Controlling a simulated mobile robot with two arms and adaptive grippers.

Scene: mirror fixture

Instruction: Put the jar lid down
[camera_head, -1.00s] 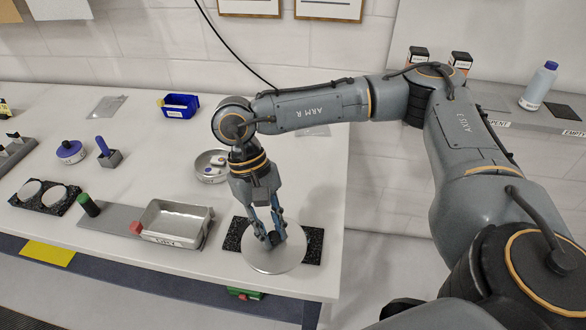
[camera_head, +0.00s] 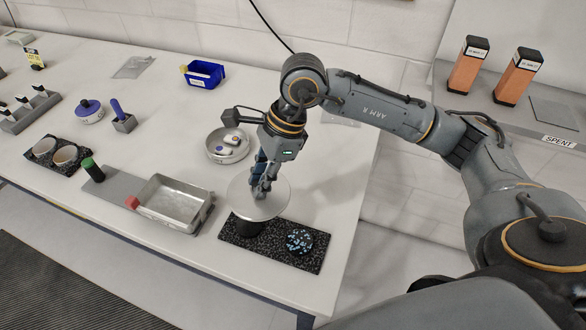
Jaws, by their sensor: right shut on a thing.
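The jar lid is a flat, round, silver-grey disc (camera_head: 279,203). My right gripper (camera_head: 260,191) is shut on its middle from above. The lid is over the left part of a speckled black mat (camera_head: 272,256) at the table's front right. A dark round shape (camera_head: 241,228) shows under the lid; the lid hides most of it, and I cannot tell whether they touch. A dark round jar or dish (camera_head: 300,241) with blue bits in its top stands on the mat's right part, uncovered. My left gripper is out of view.
A round dish (camera_head: 213,153) with small items is behind. The table's edge is close in front of the mat.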

